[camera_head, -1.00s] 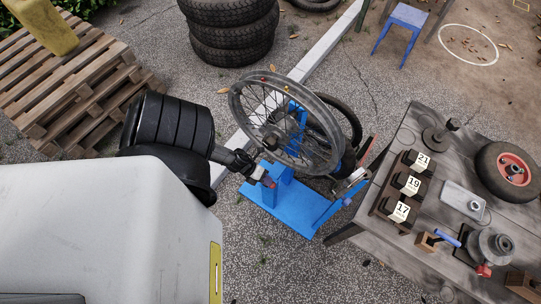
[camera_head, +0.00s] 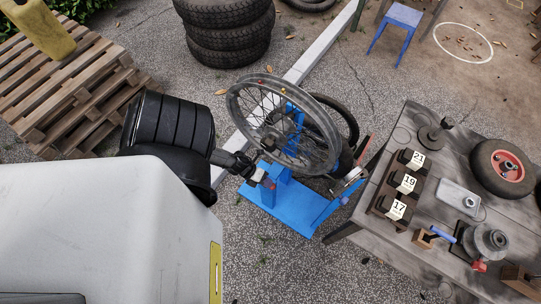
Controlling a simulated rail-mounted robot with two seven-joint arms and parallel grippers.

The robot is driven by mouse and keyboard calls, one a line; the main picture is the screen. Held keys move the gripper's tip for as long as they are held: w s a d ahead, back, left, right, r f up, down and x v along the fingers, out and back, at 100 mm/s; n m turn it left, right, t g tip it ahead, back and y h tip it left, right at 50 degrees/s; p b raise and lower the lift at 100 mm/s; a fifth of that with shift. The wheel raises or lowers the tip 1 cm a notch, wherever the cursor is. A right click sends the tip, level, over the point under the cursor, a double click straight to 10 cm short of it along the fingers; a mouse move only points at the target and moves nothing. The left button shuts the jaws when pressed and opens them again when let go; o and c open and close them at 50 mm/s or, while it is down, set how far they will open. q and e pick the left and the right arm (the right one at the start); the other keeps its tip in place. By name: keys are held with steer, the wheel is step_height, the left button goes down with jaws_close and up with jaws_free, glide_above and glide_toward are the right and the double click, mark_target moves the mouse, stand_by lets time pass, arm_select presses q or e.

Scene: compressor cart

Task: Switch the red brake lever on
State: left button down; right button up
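A blue stand (camera_head: 287,206) on the ground carries a spoked wheel (camera_head: 283,125). A small red piece (camera_head: 268,184) shows at the stand's left side, right at the fingertips of my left gripper (camera_head: 257,175); it may be the brake lever's end, but its shape is mostly hidden. The gripper reaches in from the left, just below the wheel's left rim. Whether its fingers are open or closed on the red piece is too small to tell. A dark red bar (camera_head: 364,149) also stands at the wheel's right. My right gripper does not show.
A grey wooden table (camera_head: 405,255) at the right holds numbered blocks (camera_head: 403,184), a small wheel (camera_head: 502,167) and a red-knobbed metal device (camera_head: 488,243). Stacked tyres (camera_head: 229,30) stand behind the stand. A wooden pallet (camera_head: 75,95) lies at the left.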

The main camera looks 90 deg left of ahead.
arm_select(q)
steer(key=p+v, duration=0.4)
steer(key=v, duration=1)
steer(key=shift+w+d+r, duration=0.2)
steer(key=shift+w+r, duration=0.1)
